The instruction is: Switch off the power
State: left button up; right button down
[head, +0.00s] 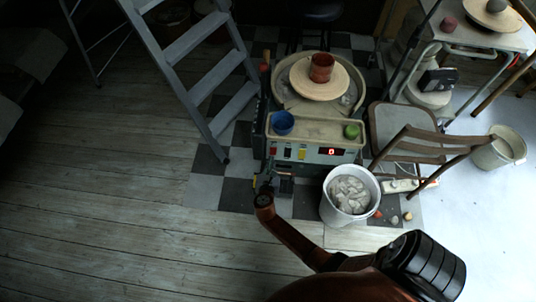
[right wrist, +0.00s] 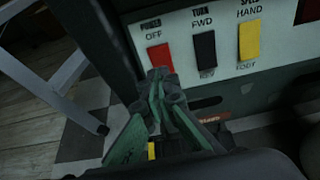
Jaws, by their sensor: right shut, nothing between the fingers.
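The pottery wheel's front panel (head: 312,154) has a red power switch (head: 272,151) at its left end, and a red digit is lit on its display (head: 331,152). In the right wrist view the red switch (right wrist: 159,56) sits under the word OFF, left of a black switch (right wrist: 205,50) and a yellow switch (right wrist: 249,40). My right gripper (head: 270,175) is in front of the panel's left part. Its shut, empty fingertips (right wrist: 160,76) overlap the red switch's lower edge; I cannot tell whether they touch it. My left gripper is out of view.
A blue bowl (head: 283,122) and a green lump (head: 352,131) sit on the ledge above the panel. A reddish pot (head: 321,67) stands on the wheel. A white bucket (head: 349,194) and a chair (head: 410,145) are to the right, a ladder (head: 190,40) to the left.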

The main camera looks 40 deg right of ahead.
aim_at(272, 150)
jog(key=shift+b+x, duration=0.45)
jog(key=shift+x, duration=0.75)
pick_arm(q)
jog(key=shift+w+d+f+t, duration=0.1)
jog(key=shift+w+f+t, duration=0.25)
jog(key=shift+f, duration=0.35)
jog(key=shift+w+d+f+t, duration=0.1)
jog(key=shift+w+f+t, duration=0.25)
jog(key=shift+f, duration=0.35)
pick_arm(e)
jog(key=shift+w+d+r, duration=0.3)
jog(key=shift+w+d, duration=0.2)
jog(key=shift+d, duration=0.05)
